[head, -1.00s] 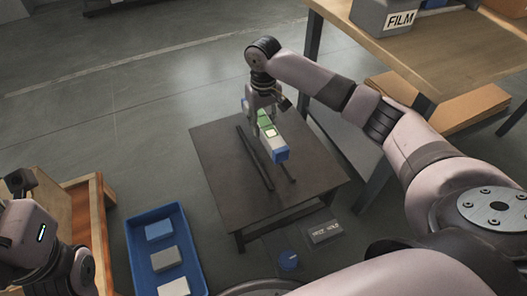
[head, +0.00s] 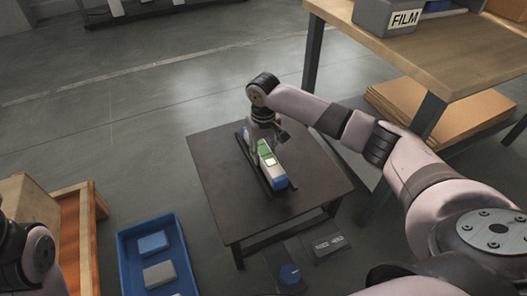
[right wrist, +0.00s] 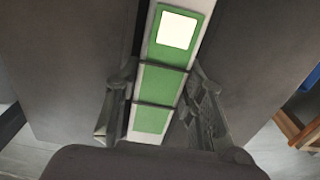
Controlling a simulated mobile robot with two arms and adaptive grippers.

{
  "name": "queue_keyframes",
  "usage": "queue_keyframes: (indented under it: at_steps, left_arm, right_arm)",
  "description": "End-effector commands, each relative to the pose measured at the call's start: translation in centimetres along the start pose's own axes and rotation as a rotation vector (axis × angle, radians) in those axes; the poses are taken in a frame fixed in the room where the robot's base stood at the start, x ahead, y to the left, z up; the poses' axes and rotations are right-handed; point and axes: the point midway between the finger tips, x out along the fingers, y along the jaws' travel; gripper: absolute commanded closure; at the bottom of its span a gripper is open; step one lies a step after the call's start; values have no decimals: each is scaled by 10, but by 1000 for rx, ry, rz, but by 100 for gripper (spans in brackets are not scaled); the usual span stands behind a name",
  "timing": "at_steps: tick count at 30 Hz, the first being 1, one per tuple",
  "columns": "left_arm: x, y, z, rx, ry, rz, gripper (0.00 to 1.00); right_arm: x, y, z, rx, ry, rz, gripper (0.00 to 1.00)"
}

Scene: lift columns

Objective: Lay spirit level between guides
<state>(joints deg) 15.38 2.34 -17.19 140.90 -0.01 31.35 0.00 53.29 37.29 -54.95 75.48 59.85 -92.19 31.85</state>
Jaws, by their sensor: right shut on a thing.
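The spirit level (head: 278,179) is a long bar with blue ends, a pale body, green panels and a white window. It lies low at the table, lined up with the dark guides; I cannot tell whether it touches the top. One guide (head: 254,167) shows along its left side; the other is mostly hidden. My right gripper (head: 263,143) is shut on the level near its far half. In the right wrist view the gripper's fingers (right wrist: 160,112) stand on both sides of the green panels (right wrist: 162,82). Part of my left arm shows at the left edge, its fingertips out of view.
The low dark table (head: 227,184) has bare top on both sides of the level. A blue tray (head: 127,256) with blocks sits on the floor at lower left. A wooden workbench (head: 465,65) with a FILM box (head: 388,17) stands at upper right.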

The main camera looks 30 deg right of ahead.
Motion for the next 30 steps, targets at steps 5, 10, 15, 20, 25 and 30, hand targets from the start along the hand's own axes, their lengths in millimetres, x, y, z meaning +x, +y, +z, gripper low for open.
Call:
queue_keyframes:
  at_steps: [5,10,15,20,25,30]
  left_arm:
    - [-1,0,1,-1,-5,-2,60]
    - [-1,0,1,-1,-4,-1,60]
    - [-1,0,1,-1,-4,-1,60]
    - [-3,0,1,-1,-5,-1,60]
    - [0,-2,5,-3,-31,-10,60]
    - [-10,-5,13,-12,-95,-34,60]
  right_arm:
    - [1,0,0,0,0,0,55]
    - [1,0,0,0,0,0,44]
    - [1,0,0,0,0,0,44]
    - [1,0,0,0,0,0,44]
    - [-22,0,-1,1,2,-1,44]
    - [-60,0,-1,1,2,-1,44]
